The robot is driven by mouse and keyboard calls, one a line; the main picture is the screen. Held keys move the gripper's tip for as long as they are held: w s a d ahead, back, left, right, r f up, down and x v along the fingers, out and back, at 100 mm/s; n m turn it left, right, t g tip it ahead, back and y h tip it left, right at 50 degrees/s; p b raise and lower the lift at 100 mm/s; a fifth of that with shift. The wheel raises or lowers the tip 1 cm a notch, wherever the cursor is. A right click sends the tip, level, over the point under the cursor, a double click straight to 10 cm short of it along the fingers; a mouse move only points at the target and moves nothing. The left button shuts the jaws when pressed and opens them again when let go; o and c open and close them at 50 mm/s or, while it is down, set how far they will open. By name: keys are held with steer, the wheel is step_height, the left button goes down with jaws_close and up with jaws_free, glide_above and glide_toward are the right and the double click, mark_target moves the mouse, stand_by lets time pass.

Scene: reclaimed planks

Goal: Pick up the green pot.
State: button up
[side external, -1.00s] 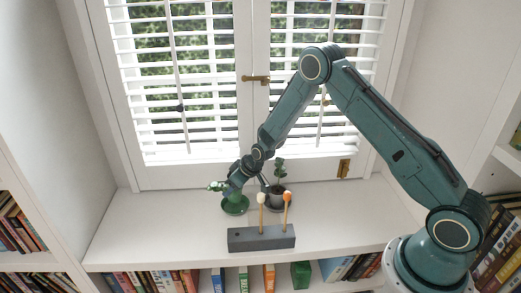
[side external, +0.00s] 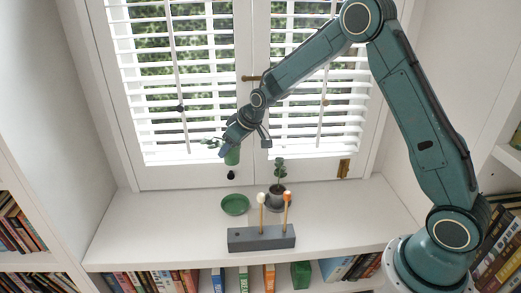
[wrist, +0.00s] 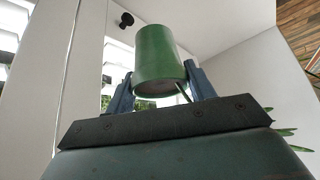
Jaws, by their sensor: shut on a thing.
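The green pot (side external: 232,157) hangs in the air in front of the window in the side external view, with a leafy plant showing at its left. My gripper (side external: 235,147) is shut on it. In the wrist view the pot (wrist: 160,55) sits between the two blue fingers of my gripper (wrist: 162,88), and leaves show at the right edge. Below it, a green saucer (side external: 235,204) lies empty on the white sill. The pot is well clear of the saucer.
A dark pot with a plant (side external: 278,197) stands on a dark saucer on the sill. A small black knob (side external: 230,175) shows below the held pot. The sill's left side is clear.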

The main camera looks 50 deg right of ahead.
steer(key=shift+r, duration=0.4)
stand_by(0.4)
steer(key=shift+r, duration=1.3)
steer(key=shift+f, duration=0.1)
steer(key=shift+f+n+g+y, duration=0.55)
steer(key=shift+f+n, duration=0.8)
steer(key=shift+f, duration=1.85)
steer(key=shift+f+n+g+y, duration=0.25)
steer(key=shift+f+n+y, duration=0.85)
steer(key=shift+f, duration=2.05)
steer(key=shift+f+n+g+y, duration=0.4)
steer(key=shift+f+n, duration=1.25)
steer(key=shift+f, duration=1.55)
steer(key=shift+f, duration=0.2)
steer(key=shift+f, duration=1.35)
